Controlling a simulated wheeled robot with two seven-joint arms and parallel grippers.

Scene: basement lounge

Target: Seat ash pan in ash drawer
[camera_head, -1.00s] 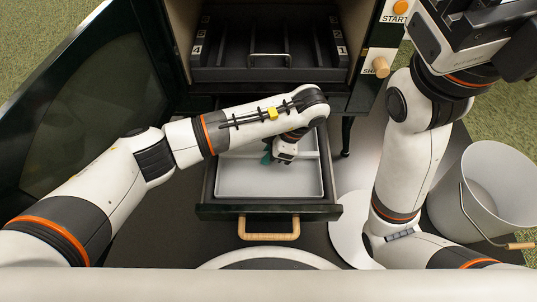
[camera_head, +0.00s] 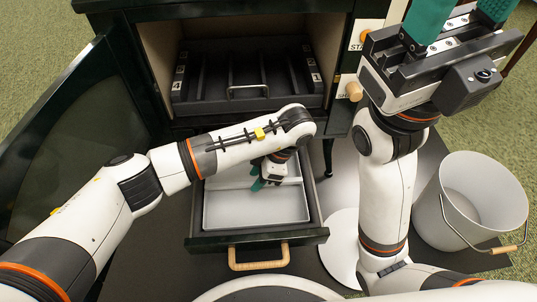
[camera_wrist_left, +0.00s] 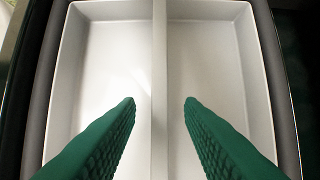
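The ash pan (camera_head: 255,212) is a light grey shallow tray lying inside the pulled-out dark ash drawer (camera_head: 208,241). In the left wrist view the pan (camera_wrist_left: 100,75) lies between the dark drawer walls (camera_wrist_left: 38,100), and a pale bar (camera_wrist_left: 159,50) crosses its middle. My left gripper (camera_head: 258,184) is over the back part of the pan, partly hidden by its own arm. In the left wrist view its green fingers (camera_wrist_left: 160,100) are apart, one on each side of the bar, with clear gaps. My right gripper (camera_head: 462,20) is open and empty at the upper right.
A dark grate tray (camera_head: 247,101) with a wire handle sits in the stove opening above the drawer. The stove door (camera_head: 85,130) stands open at left. A grey bucket (camera_head: 478,205) is on the floor at right. The drawer has a wooden handle (camera_head: 259,264).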

